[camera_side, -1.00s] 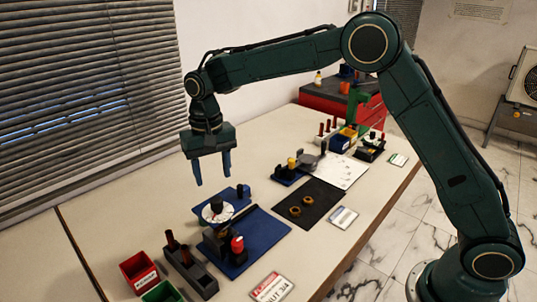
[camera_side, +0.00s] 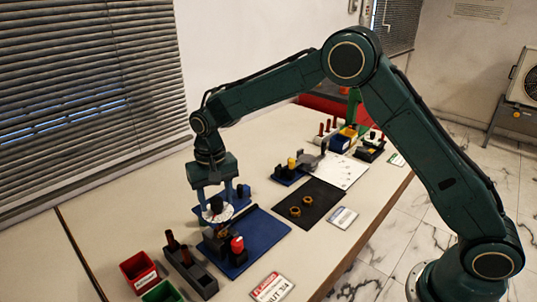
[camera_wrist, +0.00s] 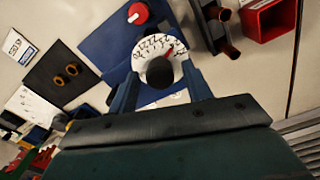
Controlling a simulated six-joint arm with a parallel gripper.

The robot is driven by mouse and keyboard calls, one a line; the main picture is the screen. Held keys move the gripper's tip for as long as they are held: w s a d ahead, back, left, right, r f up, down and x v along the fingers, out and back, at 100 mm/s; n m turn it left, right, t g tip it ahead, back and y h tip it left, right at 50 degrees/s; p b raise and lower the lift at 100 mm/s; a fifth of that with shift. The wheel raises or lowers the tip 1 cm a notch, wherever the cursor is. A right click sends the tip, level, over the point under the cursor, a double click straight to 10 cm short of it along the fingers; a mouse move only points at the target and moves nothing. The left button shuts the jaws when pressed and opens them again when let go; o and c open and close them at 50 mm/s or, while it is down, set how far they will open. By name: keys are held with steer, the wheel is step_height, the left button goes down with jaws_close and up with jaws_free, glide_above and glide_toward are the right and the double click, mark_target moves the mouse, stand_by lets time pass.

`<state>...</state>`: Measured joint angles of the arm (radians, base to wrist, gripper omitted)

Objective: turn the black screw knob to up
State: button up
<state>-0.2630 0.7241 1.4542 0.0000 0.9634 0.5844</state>
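My gripper (camera_side: 217,201) is low over the dial and points down. In the wrist view its two blue fingers (camera_wrist: 161,80) stand apart on either side of the knob, with a visible gap to it on both sides. The gripper is open and holds nothing.
A grey rack with brown-handled pieces (camera_side: 192,272) and a red bin (camera_side: 139,271) lie to the left. A black mat with two rings (camera_side: 308,203) lies to the right.

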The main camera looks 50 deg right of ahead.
steer(key=c, duration=0.9)
steer(key=shift+o, duration=0.2)
